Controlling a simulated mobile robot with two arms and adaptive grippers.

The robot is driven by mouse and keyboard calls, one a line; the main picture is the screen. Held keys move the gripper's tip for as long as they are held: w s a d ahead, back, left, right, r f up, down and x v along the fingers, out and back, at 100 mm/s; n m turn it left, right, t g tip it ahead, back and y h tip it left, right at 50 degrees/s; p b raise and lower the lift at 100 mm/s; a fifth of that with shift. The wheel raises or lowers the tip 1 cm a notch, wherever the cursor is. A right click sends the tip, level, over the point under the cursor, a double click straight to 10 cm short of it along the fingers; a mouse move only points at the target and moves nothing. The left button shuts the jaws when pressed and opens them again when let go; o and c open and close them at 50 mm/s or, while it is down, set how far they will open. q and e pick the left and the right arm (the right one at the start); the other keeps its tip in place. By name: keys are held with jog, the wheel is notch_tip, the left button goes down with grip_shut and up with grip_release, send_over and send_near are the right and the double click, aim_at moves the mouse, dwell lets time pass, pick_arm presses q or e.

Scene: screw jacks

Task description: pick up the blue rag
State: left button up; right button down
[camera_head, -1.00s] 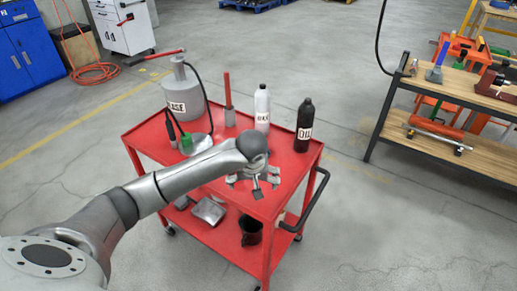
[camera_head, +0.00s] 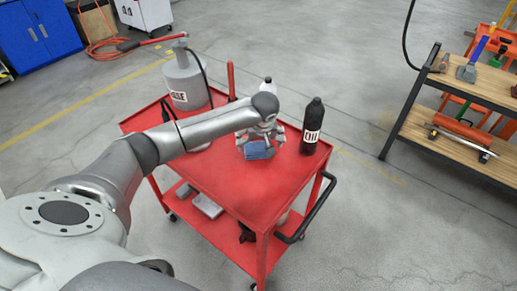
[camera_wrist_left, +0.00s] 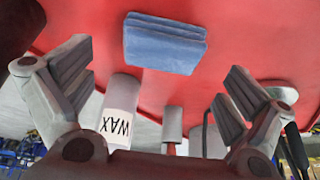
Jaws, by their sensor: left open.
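The blue rag (camera_head: 259,150) is a folded, flat cloth lying on the red cart's top (camera_head: 240,183). In the left wrist view the rag (camera_wrist_left: 165,43) shows at the top centre, beyond the fingertips and apart from them. My left gripper (camera_head: 258,140) is just above and behind the rag and partly hides it in the head view. In the left wrist view its two fingers (camera_wrist_left: 155,88) are wide apart with nothing between them touching. My right gripper does not show in either view.
A white WAX bottle (camera_wrist_left: 122,108) stands close by the left gripper. A black OIL bottle (camera_head: 312,126) is right of it on the cart. A grey grease can (camera_head: 184,82) stands at the cart's back left. A wooden-shelved rack (camera_head: 455,135) is at the right.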

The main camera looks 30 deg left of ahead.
aim_at(258, 146)
pick_arm(q)
jog(key=shift+w+a+f, duration=0.1)
jog(key=shift+w+f, duration=0.05)
jog(key=shift+f, duration=0.2)
jog(key=shift+w+f, duration=0.1)
jog(key=shift+f, duration=0.15)
jog(key=x, duration=0.4)
jog(key=shift+a+p, duration=0.3)
jog(key=shift+w+a+f, duration=0.1)
jog(key=shift+f, duration=0.25)
jog(key=shift+c, duration=0.9)
jog(key=c, duration=0.7)
jog(key=shift+c, duration=0.2)
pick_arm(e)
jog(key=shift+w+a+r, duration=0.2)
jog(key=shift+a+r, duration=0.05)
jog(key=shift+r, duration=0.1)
pick_arm(q)
jog(key=shift+r, duration=0.2)
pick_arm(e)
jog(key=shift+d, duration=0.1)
